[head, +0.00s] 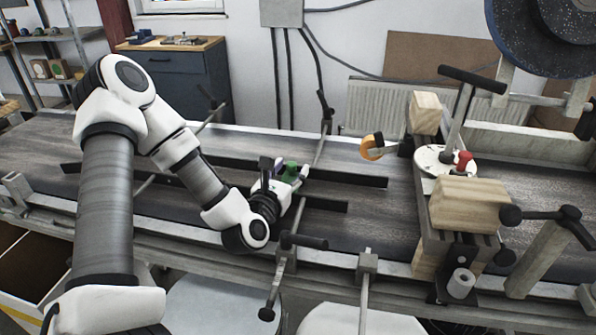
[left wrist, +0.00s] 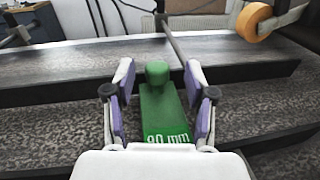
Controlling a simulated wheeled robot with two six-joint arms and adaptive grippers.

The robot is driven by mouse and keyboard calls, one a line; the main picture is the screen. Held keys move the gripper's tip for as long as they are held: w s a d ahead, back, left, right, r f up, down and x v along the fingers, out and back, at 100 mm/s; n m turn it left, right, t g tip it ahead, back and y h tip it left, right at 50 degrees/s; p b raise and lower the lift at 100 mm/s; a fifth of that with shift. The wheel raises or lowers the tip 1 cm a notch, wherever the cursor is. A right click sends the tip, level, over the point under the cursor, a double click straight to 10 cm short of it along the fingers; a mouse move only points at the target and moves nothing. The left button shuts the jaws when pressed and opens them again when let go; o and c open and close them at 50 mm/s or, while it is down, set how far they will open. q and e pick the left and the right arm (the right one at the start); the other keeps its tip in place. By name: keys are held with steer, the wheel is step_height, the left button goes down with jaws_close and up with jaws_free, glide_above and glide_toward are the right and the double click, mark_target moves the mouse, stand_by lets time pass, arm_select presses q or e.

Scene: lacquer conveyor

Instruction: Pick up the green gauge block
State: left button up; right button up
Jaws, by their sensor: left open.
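The green gauge block (left wrist: 165,115) lies between the fingers of my left gripper (left wrist: 160,100) in the left wrist view. White "90 mm" lettering shows on its near end, and a rounded green knob stands at its far end. A gap shows on both sides between the block and the purple finger pads, so the gripper is open around it. In the head view the block (head: 291,170) is partly hidden by my left gripper (head: 283,176), low over the dark conveyor. My right gripper is not in view.
Dark rails (head: 345,177) run along the conveyor (head: 390,215) beside the block. A metal rod with black clamp handles (head: 326,112) crosses just behind it. To the right stand wooden blocks (head: 470,203), an orange roller (head: 371,147) and a round white plate (head: 432,160).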

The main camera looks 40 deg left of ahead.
arm_select(q)
steer(key=shift+a, duration=0.15)
steer(key=shift+s+r, duration=0.15)
steer(key=shift+s, duration=0.05)
steer(key=shift+s+r, duration=0.1)
steer(key=shift+s, duration=0.05)
steer(key=shift+c, duration=1.4)
jaws_close()
